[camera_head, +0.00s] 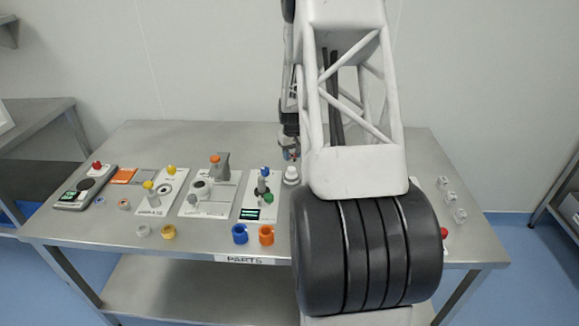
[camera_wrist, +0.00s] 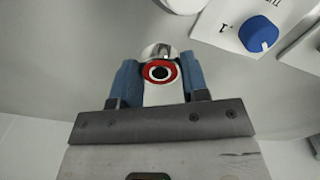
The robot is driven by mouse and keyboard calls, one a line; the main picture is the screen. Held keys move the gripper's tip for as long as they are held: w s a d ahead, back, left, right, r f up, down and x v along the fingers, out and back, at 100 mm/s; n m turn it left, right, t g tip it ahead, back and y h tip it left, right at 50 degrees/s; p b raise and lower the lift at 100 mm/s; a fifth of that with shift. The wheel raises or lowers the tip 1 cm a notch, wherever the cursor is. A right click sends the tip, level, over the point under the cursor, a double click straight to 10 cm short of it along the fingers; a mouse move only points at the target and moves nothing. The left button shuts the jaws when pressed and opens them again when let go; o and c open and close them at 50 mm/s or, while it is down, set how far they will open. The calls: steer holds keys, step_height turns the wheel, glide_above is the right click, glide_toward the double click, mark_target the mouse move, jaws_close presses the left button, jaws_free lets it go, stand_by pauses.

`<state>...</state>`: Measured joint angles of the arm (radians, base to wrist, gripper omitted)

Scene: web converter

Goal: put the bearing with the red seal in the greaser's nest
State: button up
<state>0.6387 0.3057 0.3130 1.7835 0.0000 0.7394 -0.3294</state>
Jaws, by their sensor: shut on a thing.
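The bearing with the red seal (camera_wrist: 160,73) shows in the wrist view as a red ring around a dark bore. It sits between the blue fingers of my gripper (camera_wrist: 158,80), which is shut on it. In the head view my gripper (camera_head: 291,154) is above the back middle of the table, beside a small white round part (camera_head: 291,175); the held bearing is too small to make out there. A white station with a grey post and orange cap (camera_head: 215,159) stands left of my gripper. I cannot tell for certain which station is the greaser or where its nest is.
A station with a blue knob (camera_head: 262,171) and green display stands just left of my gripper. Further left are a yellow-knobbed station (camera_head: 171,169) and a scale (camera_head: 74,199). Blue (camera_head: 240,234) and orange (camera_head: 267,235) rings lie in front. My arm hides the table's right-middle.

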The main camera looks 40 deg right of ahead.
mark_target(292, 155)
steer(key=shift+f, duration=0.85)
steer(key=shift+f, duration=1.9)
steer(key=shift+f, duration=0.1)
steer(key=o, duration=0.9)
step_height(292, 155, up, 12)
steer(key=shift+r, duration=0.1)
